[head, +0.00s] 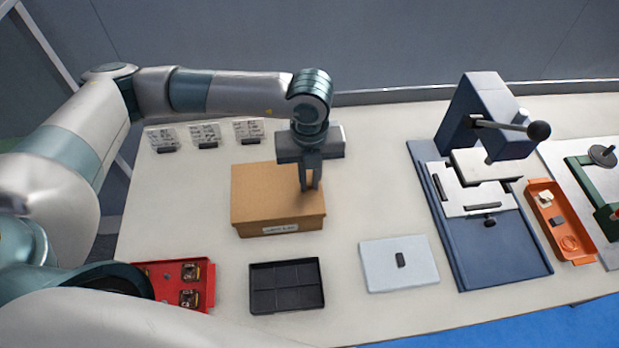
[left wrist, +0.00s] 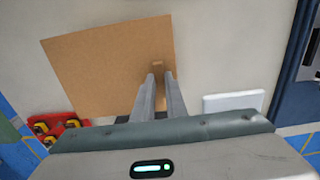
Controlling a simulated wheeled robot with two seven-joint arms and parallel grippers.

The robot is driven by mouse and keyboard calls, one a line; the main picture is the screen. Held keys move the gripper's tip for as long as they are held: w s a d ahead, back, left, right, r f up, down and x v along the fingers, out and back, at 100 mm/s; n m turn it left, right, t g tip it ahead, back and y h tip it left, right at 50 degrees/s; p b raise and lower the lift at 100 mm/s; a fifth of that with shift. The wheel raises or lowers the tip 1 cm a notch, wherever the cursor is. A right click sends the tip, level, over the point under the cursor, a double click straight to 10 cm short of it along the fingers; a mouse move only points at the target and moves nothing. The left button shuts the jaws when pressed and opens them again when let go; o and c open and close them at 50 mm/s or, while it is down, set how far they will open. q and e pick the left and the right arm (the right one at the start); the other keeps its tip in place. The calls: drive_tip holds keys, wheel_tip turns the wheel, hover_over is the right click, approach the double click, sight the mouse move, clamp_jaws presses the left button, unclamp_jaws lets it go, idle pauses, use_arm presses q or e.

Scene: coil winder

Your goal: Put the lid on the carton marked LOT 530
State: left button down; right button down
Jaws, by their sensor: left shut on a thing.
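A brown cardboard carton (head: 280,230) stands on the table with a white label (head: 281,228) on its front; the print is too small to read. A flat brown lid (head: 262,192) covers its top in the head view; I cannot tell whether it rests fully on the carton or sits slightly above it. My left gripper (head: 310,188) points down over the right part of the lid. In the left wrist view its fingers (left wrist: 159,78) are shut on a small brown tab (left wrist: 157,65) of the lid (left wrist: 105,70). My right gripper is not in view.
In front lie a red tray (head: 210,290) with parts, a black divided tray (head: 287,287) and a pale plate with a dark knob (head: 385,270). A blue lever press (head: 480,130) and an orange tray (head: 575,250) stand right. Several small cards (head: 205,133) stand behind.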

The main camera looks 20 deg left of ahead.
use_arm(q)
drive_tip(key=shift+f, duration=0.15)
idle(0.4)
drive_tip(key=c, duration=1.2)
unclamp_jaws()
drive_tip(key=shift+r+p, duration=1.3)
drive_tip(key=shift+r, duration=2.2)
drive_tip(key=shift+c, duration=0.8)
